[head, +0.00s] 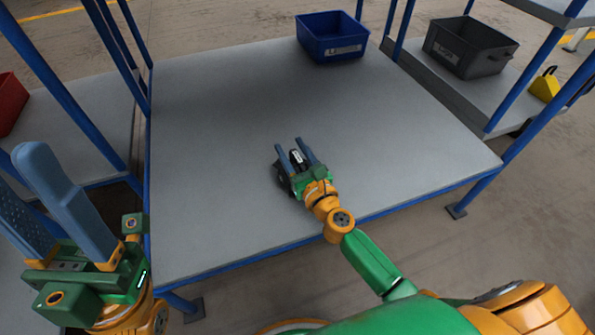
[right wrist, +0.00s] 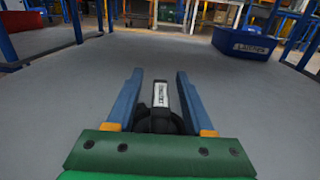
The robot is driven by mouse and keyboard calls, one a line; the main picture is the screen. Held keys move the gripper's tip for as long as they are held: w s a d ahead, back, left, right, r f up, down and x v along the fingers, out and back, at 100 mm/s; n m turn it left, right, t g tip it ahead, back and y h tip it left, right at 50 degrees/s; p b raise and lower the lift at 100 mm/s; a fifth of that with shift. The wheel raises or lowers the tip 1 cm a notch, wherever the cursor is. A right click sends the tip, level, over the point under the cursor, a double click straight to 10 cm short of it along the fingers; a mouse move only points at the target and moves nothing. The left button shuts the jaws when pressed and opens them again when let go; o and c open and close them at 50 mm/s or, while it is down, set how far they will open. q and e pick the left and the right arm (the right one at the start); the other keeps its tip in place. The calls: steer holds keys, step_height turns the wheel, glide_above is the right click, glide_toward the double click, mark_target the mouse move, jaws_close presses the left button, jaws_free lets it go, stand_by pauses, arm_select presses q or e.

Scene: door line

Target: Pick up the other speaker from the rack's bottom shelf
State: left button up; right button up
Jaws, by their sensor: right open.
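A small black speaker (head: 283,181) with a white label lies on the grey shelf. In the right wrist view the speaker (right wrist: 160,96) shows between my two blue fingers, with a gap on each side, and its near part is partly hidden by the gripper body. My right gripper (head: 289,145) is open, low over the shelf, with its fingers on either side of the speaker; the right wrist view also shows its fingertips (right wrist: 160,73). My left gripper (head: 18,168) is at the far left, its fingers apart and empty, away from the speaker.
The grey shelf (head: 220,110) has blue frame posts at its corners and is mostly bare. A blue bin (head: 330,48) stands at its back. A dark grey bin (head: 460,62) sits on the neighbouring shelf to the right, and a red bin (head: 8,100) is at left.

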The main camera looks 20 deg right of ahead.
jaws_close()
stand_by(1.4)
